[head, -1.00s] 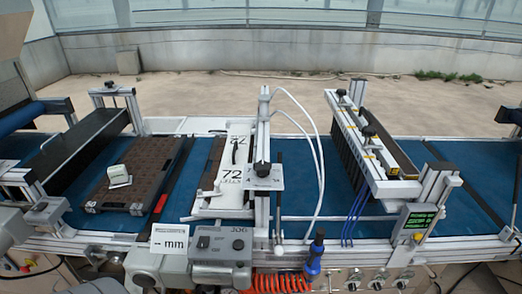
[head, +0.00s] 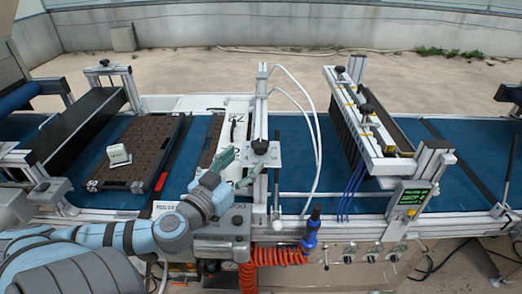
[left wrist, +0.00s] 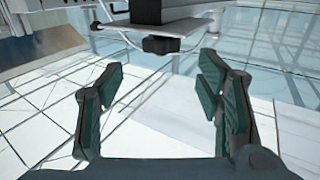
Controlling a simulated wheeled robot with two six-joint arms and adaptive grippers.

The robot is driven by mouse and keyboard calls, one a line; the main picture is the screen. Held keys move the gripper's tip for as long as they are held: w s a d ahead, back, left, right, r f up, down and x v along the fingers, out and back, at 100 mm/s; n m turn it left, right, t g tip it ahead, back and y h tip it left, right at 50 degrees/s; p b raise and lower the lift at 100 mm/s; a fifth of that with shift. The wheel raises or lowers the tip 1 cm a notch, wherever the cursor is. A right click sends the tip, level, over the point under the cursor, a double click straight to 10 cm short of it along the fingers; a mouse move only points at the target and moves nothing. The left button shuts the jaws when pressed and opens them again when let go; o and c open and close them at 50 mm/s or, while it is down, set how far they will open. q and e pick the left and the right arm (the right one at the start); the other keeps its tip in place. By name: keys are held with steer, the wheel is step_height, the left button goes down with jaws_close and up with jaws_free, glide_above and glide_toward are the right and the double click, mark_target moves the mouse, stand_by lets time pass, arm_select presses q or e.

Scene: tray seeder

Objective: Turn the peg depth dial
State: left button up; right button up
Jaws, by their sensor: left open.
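A small black knob (head: 260,146), which looks like the depth dial, sits at a pale plate (head: 271,158) on the middle upright post. My left gripper (head: 243,166) reaches in from the lower left; its fingers are open and empty, just left of and below the knob in the head view. In the left wrist view, a black knob (left wrist: 160,44) under a pale plate (left wrist: 160,28) lies ahead of the open fingers (left wrist: 162,68), roughly centred between them and apart from them. My right gripper is not in view.
White hoses (head: 314,140) curve right of the post. A blue-handled tool (head: 311,232) and an orange coil (head: 278,252) are at the front. A seeding unit stands at right.

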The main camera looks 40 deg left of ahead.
mark_target(255, 149)
arm_select(q)
steer(key=w, duration=0.2)
steer(key=w+a, duration=0.1)
steer(key=w, duration=0.2)
steer(key=w+b, duration=0.1)
steer(key=w, duration=0.2)
steer(key=shift+a+f, duration=0.1)
steer(key=shift+a, duration=0.05)
steer(key=shift+w, duration=0.5)
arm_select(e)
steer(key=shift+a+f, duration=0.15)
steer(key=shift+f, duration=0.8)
arm_select(q)
steer(key=shift+c, duration=0.6)
steer(key=c, duration=1.1)
steer(key=shift+o, duration=0.2)
